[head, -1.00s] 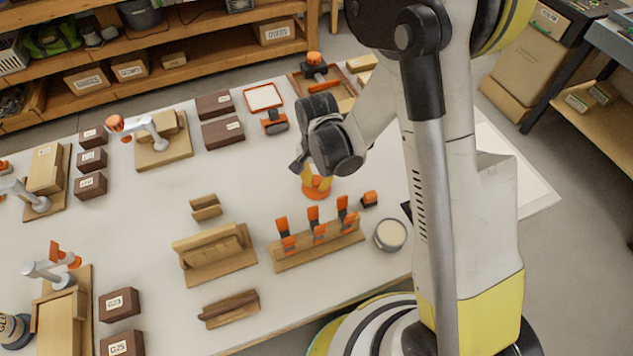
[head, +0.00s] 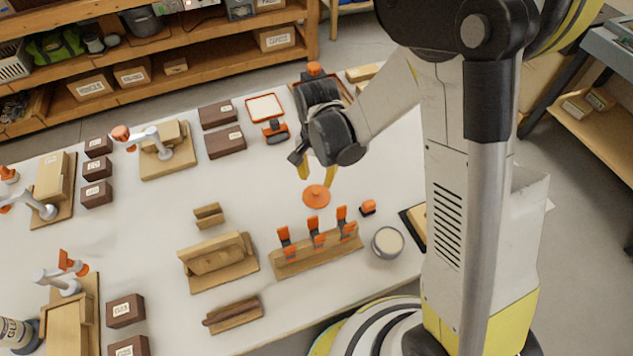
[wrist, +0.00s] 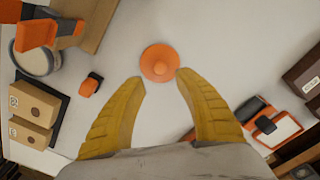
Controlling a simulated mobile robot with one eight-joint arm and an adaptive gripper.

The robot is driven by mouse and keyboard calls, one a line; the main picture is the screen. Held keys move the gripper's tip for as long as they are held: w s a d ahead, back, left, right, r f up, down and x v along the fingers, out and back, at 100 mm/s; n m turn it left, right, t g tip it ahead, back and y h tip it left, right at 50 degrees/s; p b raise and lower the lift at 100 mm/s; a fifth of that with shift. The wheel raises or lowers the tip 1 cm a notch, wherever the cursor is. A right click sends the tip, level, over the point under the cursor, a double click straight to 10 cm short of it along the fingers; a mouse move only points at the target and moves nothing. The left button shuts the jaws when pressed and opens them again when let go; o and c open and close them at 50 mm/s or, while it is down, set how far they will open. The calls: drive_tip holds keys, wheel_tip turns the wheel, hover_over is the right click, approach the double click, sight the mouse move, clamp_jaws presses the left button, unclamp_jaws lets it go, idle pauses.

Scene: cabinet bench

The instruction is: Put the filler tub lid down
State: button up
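The filler tub lid (head: 316,197) is an orange disc with a small knob, lying flat on the pale bench top. It also shows in the wrist view (wrist: 159,63), just beyond my fingertips. My gripper (head: 318,172) is open and empty, its yellow fingers spread above and behind the lid and apart from it. The wrist view shows bare bench between the two fingers (wrist: 160,80). The filler tub (head: 388,242) stands uncovered near the front edge, right of the clamp rack, with pale filler showing.
A wooden rack with several orange clamps (head: 318,249) stands in front of the lid. A small orange-and-black piece (head: 368,207) lies to its right.

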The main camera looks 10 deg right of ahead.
wheel_tip(320, 180, up, 5)
drive_tip(key=p, duration=0.1)
wheel_tip(320, 180, up, 13)
drive_tip(key=n+t, duration=0.3)
hover_over(317, 191)
drive_tip(key=s+d, duration=0.4)
drive_tip(key=d, duration=0.1)
drive_tip(key=s+d+r+n+t, duration=0.3)
drive_tip(key=s+d+r+t, duration=0.1)
drive_tip(key=s, duration=0.4)
drive_tip(key=shift+d+r+n, duration=0.3)
drive_tip(key=shift+r, duration=0.55)
drive_tip(key=shift+w, duration=0.1)
drive_tip(key=shift+f+b, duration=0.5)
drive_tip(key=shift+f, duration=0.2)
